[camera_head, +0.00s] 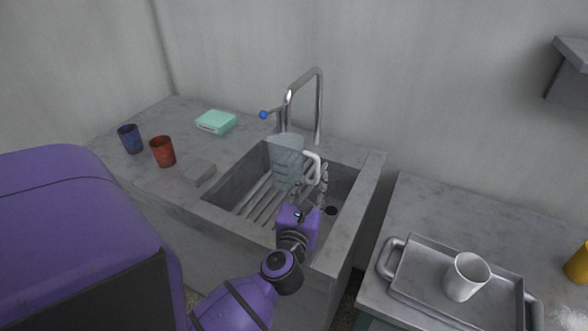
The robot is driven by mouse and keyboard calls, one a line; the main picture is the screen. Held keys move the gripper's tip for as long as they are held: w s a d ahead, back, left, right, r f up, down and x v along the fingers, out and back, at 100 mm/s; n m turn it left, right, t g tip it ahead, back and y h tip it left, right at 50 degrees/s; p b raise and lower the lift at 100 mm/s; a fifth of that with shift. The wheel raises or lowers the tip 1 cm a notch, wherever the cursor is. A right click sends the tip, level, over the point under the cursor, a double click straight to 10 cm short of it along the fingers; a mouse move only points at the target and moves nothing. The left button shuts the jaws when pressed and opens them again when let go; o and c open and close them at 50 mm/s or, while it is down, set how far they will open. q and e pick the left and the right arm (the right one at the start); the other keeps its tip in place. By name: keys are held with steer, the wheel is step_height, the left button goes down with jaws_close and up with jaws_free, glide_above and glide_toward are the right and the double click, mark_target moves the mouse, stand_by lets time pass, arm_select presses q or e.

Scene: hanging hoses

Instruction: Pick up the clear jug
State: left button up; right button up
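The clear jug (286,158) is see-through with a white handle (313,168) on its right side. It is upright in the sink (371,190), over the slatted rack (262,200). My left gripper (318,190) is over the sink, just below and right of the jug, close to its handle. Its fingers are small and partly hidden by its purple body, so I cannot tell whether they are open or touch the handle. My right gripper is not in view.
A metal tap (318,105) with a blue-tipped lever rises behind the jug. A blue cup (130,139), a red cup (163,152), a grey block (198,172) and a green box (216,122) stand left. A tray (418,270) with a white cup (466,277) is right, past a gap.

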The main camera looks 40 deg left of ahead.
mark_target(316, 173)
arm_select(q)
steer(key=x, duration=0.6)
steer(key=shift+w+a, duration=0.1)
steer(key=shift+w, duration=0.2)
jaws_close()
